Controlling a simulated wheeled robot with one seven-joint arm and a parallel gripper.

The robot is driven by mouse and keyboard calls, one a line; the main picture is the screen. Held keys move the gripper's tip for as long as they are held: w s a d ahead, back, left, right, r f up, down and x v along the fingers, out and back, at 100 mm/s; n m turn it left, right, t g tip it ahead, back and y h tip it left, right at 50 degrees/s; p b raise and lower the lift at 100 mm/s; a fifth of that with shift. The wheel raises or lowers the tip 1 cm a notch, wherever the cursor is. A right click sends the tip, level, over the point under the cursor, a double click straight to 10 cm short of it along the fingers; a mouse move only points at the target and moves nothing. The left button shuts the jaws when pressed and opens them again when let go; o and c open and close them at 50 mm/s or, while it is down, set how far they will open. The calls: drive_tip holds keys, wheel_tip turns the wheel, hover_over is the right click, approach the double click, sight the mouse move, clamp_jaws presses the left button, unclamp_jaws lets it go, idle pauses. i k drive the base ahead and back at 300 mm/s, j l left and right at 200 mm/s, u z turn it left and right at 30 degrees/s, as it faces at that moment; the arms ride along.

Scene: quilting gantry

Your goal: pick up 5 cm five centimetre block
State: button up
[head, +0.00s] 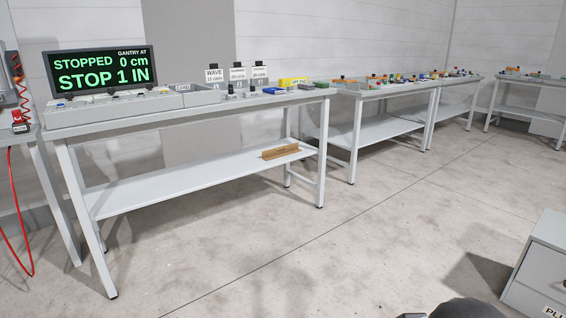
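I cannot make out a block marked 5 cm from here. Several small items stand on the near workbench (180,122), among them small dark pieces (232,96) in front of upright white cards (238,75) reading "WAVE" and other words too small to read. A yellow labelled block (293,82) lies to the right of them, and a green piece (321,84) sits near the bench's right end. Any of these may or may not be the block. My gripper is not in view; only a dark rounded part, probably mine, shows at the bottom edge.
A display (102,70) reads "STOPPED 0 cm, STOP 1 IN". A brown angled piece (281,151) lies on the lower shelf (200,180). More benches (385,93) run along the wall. A grey cabinet (545,265) stands at lower right. The floor (330,245) between is clear.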

sight(231, 97)
drive_tip(key=i+u, duration=0.1)
drive_tip(key=i, duration=0.45)
drive_tip(key=i+l, duration=0.1)
drive_tip(key=i, duration=0.45)
drive_tip(key=i+l+u, duration=0.15)
drive_tip(key=i, duration=0.45)
drive_tip(key=i+l+u, duration=0.1)
drive_tip(key=i, duration=0.45)
